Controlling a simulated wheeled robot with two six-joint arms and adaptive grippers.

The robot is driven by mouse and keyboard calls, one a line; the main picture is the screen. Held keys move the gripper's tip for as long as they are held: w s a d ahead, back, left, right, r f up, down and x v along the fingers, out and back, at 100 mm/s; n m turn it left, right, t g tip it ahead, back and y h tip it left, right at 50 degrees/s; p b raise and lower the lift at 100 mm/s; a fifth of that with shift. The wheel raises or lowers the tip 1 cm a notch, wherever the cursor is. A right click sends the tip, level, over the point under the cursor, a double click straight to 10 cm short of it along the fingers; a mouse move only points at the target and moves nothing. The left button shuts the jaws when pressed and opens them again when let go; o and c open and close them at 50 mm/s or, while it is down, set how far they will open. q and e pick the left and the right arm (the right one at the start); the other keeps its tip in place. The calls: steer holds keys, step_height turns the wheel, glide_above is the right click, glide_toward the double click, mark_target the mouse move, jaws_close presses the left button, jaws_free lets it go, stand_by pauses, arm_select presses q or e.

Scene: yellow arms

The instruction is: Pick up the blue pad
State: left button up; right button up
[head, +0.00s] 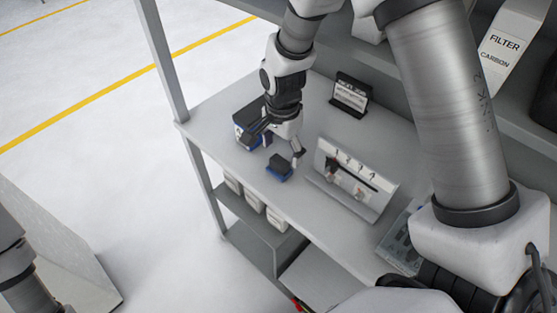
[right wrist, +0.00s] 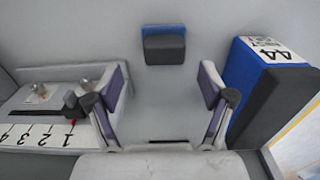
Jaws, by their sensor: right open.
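The blue pad (head: 279,168) is a small block with a dark grey part and a blue part. It lies on the grey table (head: 222,105) near the front edge. In the right wrist view the pad (right wrist: 164,45) is ahead of the fingertips, roughly centred between them and apart from both. My right gripper (head: 275,147) is open and empty above the table beside the pad. Its two spread fingers also show in the right wrist view (right wrist: 162,88). My left gripper is out of view; only part of my left arm shows at lower left.
A numbered board (head: 378,185) holding small parts is on the other side. A dark sign (head: 350,95) stands behind. White bins (head: 252,200) sit on the shelf below.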

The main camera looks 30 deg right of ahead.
mark_target(279, 162)
steer(key=f, duration=0.3)
steer(key=f+p, duration=0.1)
steer(key=shift+w+a+f, duration=0.2)
steer(key=shift+w+f, duration=0.05)
steer(key=shift+f, duration=0.05)
steer(key=shift+w+d+f, duration=0.1)
steer(key=shift+w+f, duration=0.1)
steer(key=shift+f, duration=0.05)
steer(key=shift+s+r, duration=0.15)
steer(key=shift+s, duration=0.05)
steer(key=shift+c, duration=1)
steer(key=shift+s+a, duration=0.15)
steer(key=shift+a, duration=0.05)
steer(key=c, duration=1)
steer(key=shift+r, duration=0.1)
steer(key=shift+c, duration=0.2)
